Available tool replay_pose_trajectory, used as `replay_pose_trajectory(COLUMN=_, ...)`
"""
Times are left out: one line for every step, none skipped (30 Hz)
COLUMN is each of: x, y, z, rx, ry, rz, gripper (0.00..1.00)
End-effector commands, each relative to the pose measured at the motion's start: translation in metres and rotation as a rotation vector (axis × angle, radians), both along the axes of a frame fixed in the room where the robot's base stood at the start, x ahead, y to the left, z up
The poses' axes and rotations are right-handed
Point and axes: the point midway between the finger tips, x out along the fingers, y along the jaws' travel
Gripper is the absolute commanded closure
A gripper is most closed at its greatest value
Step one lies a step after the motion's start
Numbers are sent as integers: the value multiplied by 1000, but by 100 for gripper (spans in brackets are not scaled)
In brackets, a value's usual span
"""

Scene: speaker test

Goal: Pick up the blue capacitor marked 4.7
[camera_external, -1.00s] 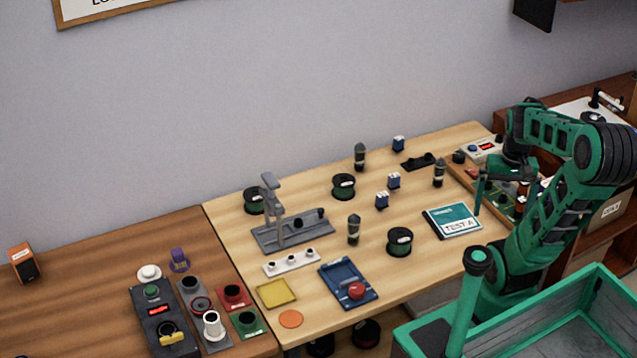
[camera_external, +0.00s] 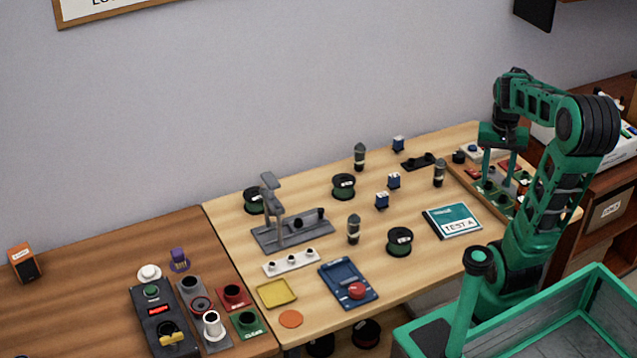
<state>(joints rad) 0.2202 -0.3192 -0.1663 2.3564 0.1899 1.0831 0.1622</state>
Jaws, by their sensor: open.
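Three small blue capacitors with pale markings stand on the light wooden table (camera_external: 310,214): one at the back (camera_external: 398,144), one in the middle (camera_external: 394,180) and one just in front of it (camera_external: 382,200). The markings are too small to read, so I cannot tell which is 4.7. My gripper (camera_external: 499,178) is open and points down above the parts tray (camera_external: 467,187) at the table's right side, well to the right of all three capacitors. Nothing shows between its fingers.
Dark cylinders, green-black spools (camera_external: 400,241), a grey stand (camera_external: 290,232) and a teal TEST A box (camera_external: 452,221) stand around the capacitors. A black strip (camera_external: 418,161) lies near the back one. Bare wood lies between the parts.

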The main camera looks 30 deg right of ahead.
Motion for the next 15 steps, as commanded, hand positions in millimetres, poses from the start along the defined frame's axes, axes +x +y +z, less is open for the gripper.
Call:
replay_pose_trajectory(x=23, y=-5, z=6, rx=-9, ry=4, rz=-28, gripper=58)
replay_pose_trajectory(x=35, y=-8, z=9, rx=-15, ry=4, rz=-48, gripper=58)
replay_pose_trajectory(x=52, y=-12, z=12, rx=-22, ry=4, rz=-74, gripper=58)
replay_pose_trajectory(x=65, y=-14, z=15, rx=-26, ry=3, rz=-93, gripper=58)
replay_pose_trajectory(x=77, y=-16, z=17, rx=-31, ry=3, rz=-113, gripper=58)
replay_pose_trajectory(x=94, y=-18, z=19, rx=-35, ry=3, rz=-139, gripper=58)
replay_pose_trajectory(x=107, y=-20, z=20, rx=-39, ry=3, rz=-158, gripper=58)
replay_pose_trajectory(x=120, y=-21, z=21, rx=-42, ry=2, rz=-176, gripper=58)
replay_pose_trajectory(x=137, y=-23, z=22, rx=-45, ry=1, rz=-200, gripper=58)
replay_pose_trajectory(x=150, y=-24, z=22, rx=-48, ry=-1, rz=-219, gripper=58)
replay_pose_trajectory(x=163, y=-25, z=21, rx=-50, ry=-3, rz=-238, gripper=58)
replay_pose_trajectory(x=180, y=-26, z=21, rx=-53, ry=-4, rz=-262, gripper=58)
replay_pose_trajectory(x=193, y=-26, z=20, rx=-53, ry=-6, rz=-281, gripper=58)
replay_pose_trajectory(x=206, y=-26, z=19, rx=-54, ry=-8, rz=-300, gripper=58)
replay_pose_trajectory(x=222, y=-27, z=16, rx=-53, ry=-9, rz=-325, gripper=58)
